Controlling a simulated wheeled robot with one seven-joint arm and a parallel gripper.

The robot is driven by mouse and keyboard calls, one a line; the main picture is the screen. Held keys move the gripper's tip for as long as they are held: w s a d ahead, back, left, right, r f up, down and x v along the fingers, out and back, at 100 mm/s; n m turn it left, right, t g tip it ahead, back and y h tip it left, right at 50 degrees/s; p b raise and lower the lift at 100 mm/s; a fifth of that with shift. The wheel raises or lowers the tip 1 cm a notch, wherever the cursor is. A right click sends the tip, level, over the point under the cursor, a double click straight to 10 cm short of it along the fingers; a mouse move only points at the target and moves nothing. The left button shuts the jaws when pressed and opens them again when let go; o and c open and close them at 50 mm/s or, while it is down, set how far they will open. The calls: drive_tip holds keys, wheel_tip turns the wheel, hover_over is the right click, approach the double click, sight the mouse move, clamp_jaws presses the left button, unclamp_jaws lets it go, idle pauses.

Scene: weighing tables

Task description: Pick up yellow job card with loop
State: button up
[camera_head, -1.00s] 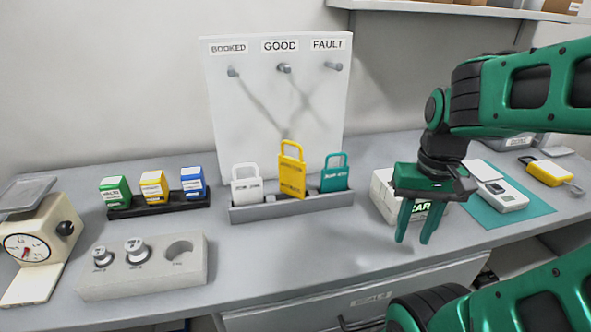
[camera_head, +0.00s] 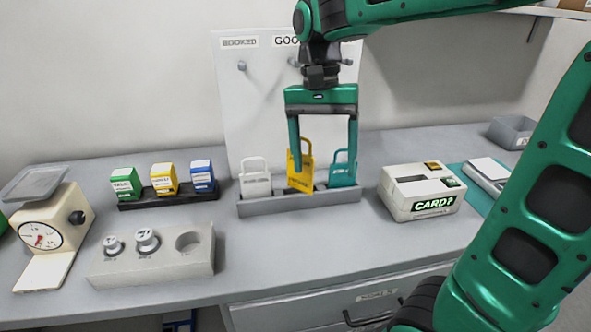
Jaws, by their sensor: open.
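The yellow job card with loop (camera_head: 301,175) stands upright in the grey rack (camera_head: 262,208), between a white card (camera_head: 254,182) and a teal card (camera_head: 342,172). My gripper (camera_head: 324,185) is open and points down in front of the rack in the picture. Its left finger overlaps part of the yellow card's loop, and its right finger overlaps the teal card. I cannot tell whether either finger touches a card.
A board with labelled pegs (camera_head: 260,110) stands behind the rack. A white card box (camera_head: 418,192) is to the right. Small coloured boxes on a black stand (camera_head: 170,200), a weight block (camera_head: 150,262) and a dial scale (camera_head: 45,235) are to the left.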

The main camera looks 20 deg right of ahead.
drive_tip(key=w+a+r, duration=0.1)
drive_tip(key=w+a, duration=0.1)
wheel_tip(320, 180, up, 3)
drive_tip(key=m+t, duration=0.2)
drive_tip(key=m, duration=0.1)
hover_over(299, 189)
drive_tip(key=shift+w+a+r, duration=0.1)
drive_tip(key=shift+w+r, duration=0.05)
drive_tip(key=shift+w, duration=0.1)
drive_tip(key=shift+d+f, duration=0.15)
drive_tip(key=shift+f, duration=2.45)
drive_tip(key=shift+d+f, duration=0.1)
drive_tip(key=shift+f, duration=2.5)
drive_tip(key=c, duration=1.2)
drive_tip(key=shift+c, duration=0.2)
drive_tip(key=shift+r, duration=0.1)
wheel_tip(299, 189, up, 28)
